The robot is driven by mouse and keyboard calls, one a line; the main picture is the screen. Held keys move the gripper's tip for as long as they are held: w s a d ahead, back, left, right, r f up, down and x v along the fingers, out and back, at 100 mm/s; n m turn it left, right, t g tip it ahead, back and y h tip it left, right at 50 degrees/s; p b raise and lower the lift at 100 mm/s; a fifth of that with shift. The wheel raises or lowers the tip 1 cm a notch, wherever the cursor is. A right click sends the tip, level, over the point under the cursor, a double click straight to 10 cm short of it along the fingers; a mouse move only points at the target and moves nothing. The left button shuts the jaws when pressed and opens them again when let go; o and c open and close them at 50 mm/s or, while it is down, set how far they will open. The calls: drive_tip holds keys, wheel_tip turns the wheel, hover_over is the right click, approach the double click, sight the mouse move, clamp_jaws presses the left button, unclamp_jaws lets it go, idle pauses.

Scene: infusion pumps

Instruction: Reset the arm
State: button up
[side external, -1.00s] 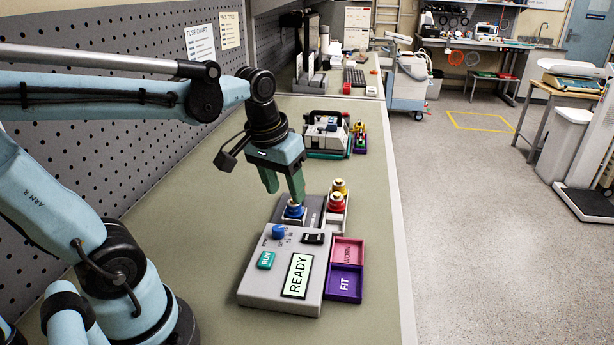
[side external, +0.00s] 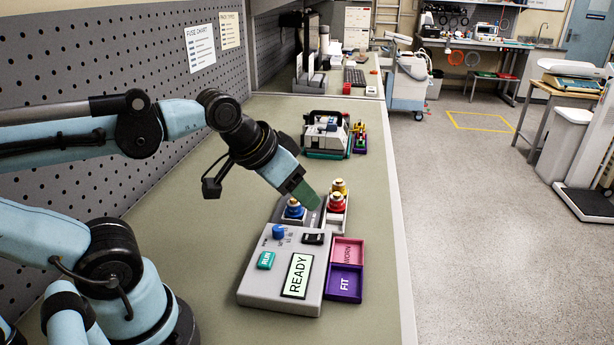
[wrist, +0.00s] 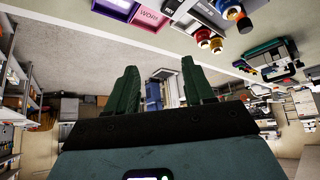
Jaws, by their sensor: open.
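My gripper (side external: 306,194) has green fingers and hangs tilted above the back of the grey tester, with nothing held. In the wrist view my gripper (wrist: 158,85) shows its two fingers spread apart with only the room between them. The grey tester (side external: 262,290) has a screen reading READY, a green RUN button (side external: 265,260) and a blue knob (side external: 278,232). A blue part with a brass top (side external: 294,210) stands upright at the tester's back, just left of the fingers.
Red (side external: 337,204) and yellow (side external: 339,187) parts stand in a pale rack beside the tester. A pink WORN tray (side external: 362,252) and purple FIT tray (side external: 360,284) sit at its right, near the bench edge. A grey device (side external: 325,135) stands farther back.

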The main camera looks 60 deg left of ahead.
drive_tip(key=shift+r, duration=2.2)
drive_tip(key=shift+c, duration=0.4)
drive_tip(key=shift+f, duration=0.1)
drive_tip(key=shift+c, duration=1.2)
drive_tip(key=shift+a+f+g, duration=0.2)
drive_tip(key=shift+f+g, duration=0.1)
drive_tip(key=shift+f, duration=0.05)
drive_tip(key=shift+c, duration=1.2)
drive_tip(key=f+g, duration=0.1)
drive_tip(key=s+a+f+n+g, duration=0.1)
drive_tip(key=f, duration=0.1)
drive_tip(key=shift+a, duration=0.1)
clamp_jaws()
drive_tip(key=shift+s+a+f+n+g, duration=0.35)
drive_tip(key=shift+s+f+g, duration=0.35)
drive_tip(key=shift+f, duration=1.3)
drive_tip(key=shift+s+a+f+n+g, duration=0.3)
drive_tip(key=shift+s+f+g, duration=0.45)
drive_tip(key=shift+f, duration=1.3)
drive_tip(key=shift+s+a+f+n+g, duration=0.35)
drive_tip(key=shift+s+f+g, duration=0.35)
drive_tip(key=shift+f, duration=1.3)
